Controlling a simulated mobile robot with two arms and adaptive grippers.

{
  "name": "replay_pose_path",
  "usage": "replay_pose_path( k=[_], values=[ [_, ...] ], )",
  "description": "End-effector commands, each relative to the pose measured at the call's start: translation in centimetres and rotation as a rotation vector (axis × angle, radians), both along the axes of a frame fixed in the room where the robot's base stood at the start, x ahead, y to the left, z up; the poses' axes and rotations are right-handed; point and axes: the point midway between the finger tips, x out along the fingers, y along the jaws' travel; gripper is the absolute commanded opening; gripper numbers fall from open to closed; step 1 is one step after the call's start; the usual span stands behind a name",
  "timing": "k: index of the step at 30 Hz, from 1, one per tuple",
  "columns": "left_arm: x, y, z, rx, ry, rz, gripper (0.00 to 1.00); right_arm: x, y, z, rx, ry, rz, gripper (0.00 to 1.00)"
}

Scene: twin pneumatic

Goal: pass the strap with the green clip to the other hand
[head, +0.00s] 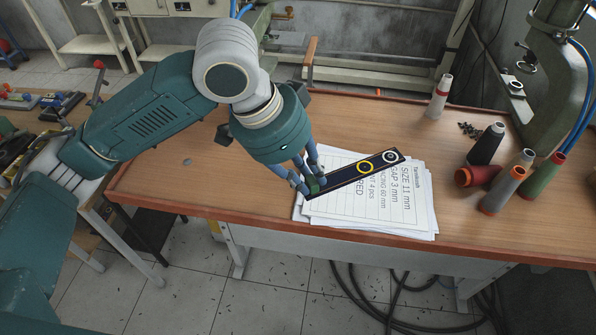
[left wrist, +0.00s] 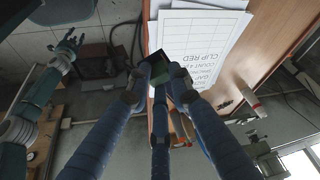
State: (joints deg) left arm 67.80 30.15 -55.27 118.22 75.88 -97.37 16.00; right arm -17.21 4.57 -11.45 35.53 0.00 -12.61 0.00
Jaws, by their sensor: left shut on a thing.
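The strap (head: 345,178) is a flat black bar with a yellow ring and a white ring toward its far right end. Its green clip (head: 317,185) is at the near left end, between the fingers of my left gripper (head: 309,181). My left gripper is shut on that end, and the strap slants up to the right over the papers. In the left wrist view the green clip (left wrist: 157,72) shows between the blue fingertips. My right gripper (left wrist: 69,43) shows only in the left wrist view, at the upper left, with spread fingers, empty and apart from the strap.
A stack of printed sheets (head: 395,211) lies under the strap on the wooden bench (head: 255,130). Several thread cones, one of them red (head: 477,176), stand or lie at the right beside a green machine (head: 560,75). The bench left of the papers is mostly clear.

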Motion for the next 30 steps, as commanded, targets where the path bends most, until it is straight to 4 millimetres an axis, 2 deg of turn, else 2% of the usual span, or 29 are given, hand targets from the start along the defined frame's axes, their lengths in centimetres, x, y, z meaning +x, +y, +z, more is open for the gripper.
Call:
replay_pose_path(
  k=[5, 15, 21, 26, 30],
  values=[
    [-0.6, 0.9, 1.3, -0.001, -0.006, 0.070, 0.00, 0.0, 0.0, 0.0, 0.000, 0.000, 0.000, 0.40],
    [-3.8, 5.1, 6.7, -0.002, -0.010, 0.442, 0.00, 0.0, 0.0, 0.0, 0.000, 0.000, 0.000, 0.40],
    [-5.2, 7.0, 9.0, 0.000, -0.008, 0.609, 0.00, 0.0, 0.0, 0.0, 0.000, 0.000, 0.000, 0.40],
    [-5.7, 7.7, 9.7, 0.000, -0.004, 0.676, 0.00, 0.0, 0.0, 0.0, 0.000, 0.000, 0.000, 0.40],
    [-5.0, 6.7, 9.9, 0.001, 0.000, 0.727, 0.00, 0.0, 0.0, 0.0, 0.000, 0.000, 0.000, 0.40]
  ],
)
